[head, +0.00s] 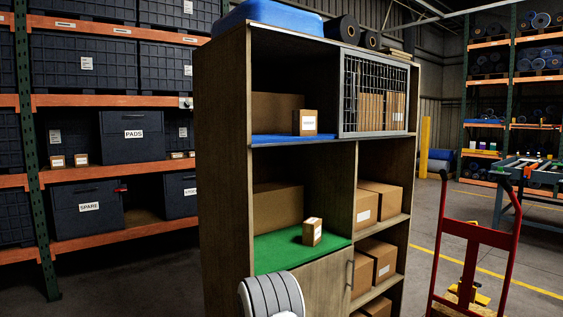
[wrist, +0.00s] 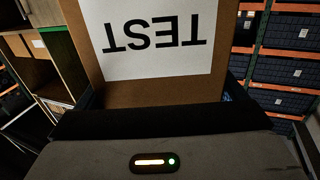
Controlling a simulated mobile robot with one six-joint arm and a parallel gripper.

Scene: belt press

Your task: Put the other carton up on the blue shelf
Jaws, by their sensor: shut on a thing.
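My gripper (wrist: 163,98) is shut on a brown carton (wrist: 122,92) whose white label reads TEST, upside down in the wrist view. I do not make out the gripper or this held carton in the head view. The blue shelf (head: 275,138) is the upper left bay of the wooden cabinet. A small labelled carton (head: 305,122) stands on it towards the right, with a larger brown box (head: 275,106) behind. Below, another small labelled carton (head: 312,232) stands, slightly turned, on the green shelf (head: 275,248).
A wire-mesh door (head: 375,95) covers the bay right of the blue shelf. Larger boxes (head: 379,200) fill the lower right bays. A rack with dark bins (head: 132,135) stands at left, a red hand truck (head: 475,235) at right. The blue shelf's left front is clear.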

